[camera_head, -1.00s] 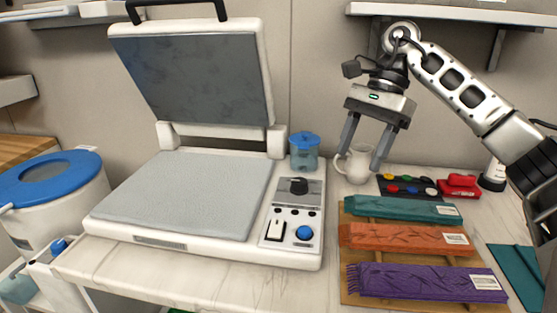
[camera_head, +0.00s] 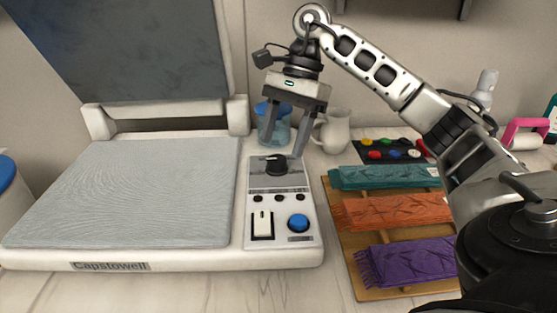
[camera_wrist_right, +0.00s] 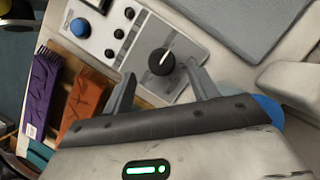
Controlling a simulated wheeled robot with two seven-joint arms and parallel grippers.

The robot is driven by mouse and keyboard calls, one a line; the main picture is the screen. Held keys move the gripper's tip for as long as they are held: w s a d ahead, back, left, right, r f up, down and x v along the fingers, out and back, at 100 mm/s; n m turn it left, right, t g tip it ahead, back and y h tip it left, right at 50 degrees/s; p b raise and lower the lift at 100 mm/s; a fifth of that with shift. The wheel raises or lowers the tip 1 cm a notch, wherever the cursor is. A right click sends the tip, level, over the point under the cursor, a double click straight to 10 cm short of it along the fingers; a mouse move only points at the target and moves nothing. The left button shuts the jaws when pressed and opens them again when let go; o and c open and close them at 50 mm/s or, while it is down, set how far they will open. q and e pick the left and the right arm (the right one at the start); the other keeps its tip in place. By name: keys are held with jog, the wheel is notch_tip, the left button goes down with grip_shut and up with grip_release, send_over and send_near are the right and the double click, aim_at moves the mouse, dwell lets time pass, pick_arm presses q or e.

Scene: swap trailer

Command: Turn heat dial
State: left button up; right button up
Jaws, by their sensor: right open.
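The heat dial (camera_head: 276,165) is a black round knob with a white pointer line, on the grey upper part of the control panel (camera_head: 262,210) at the right of the heat press (camera_head: 130,190). In the right wrist view the dial (camera_wrist_right: 161,62) lies just beyond and between the two fingertips. My right gripper (camera_head: 285,150) is open and empty, pointing down just above and behind the dial. I cannot tell whether a fingertip touches the panel. My left gripper is not in view.
The press lid (camera_head: 140,50) stands raised. A blue-lidded jar (camera_head: 270,128) and a white pitcher (camera_head: 334,132) stand behind my right gripper. A wooden board (camera_head: 350,262) with folded teal, orange and purple cloths lies to the right.

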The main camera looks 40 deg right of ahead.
aim_at(277, 158)
jog(key=shift+x, duration=1.65)
jog(key=c, duration=1)
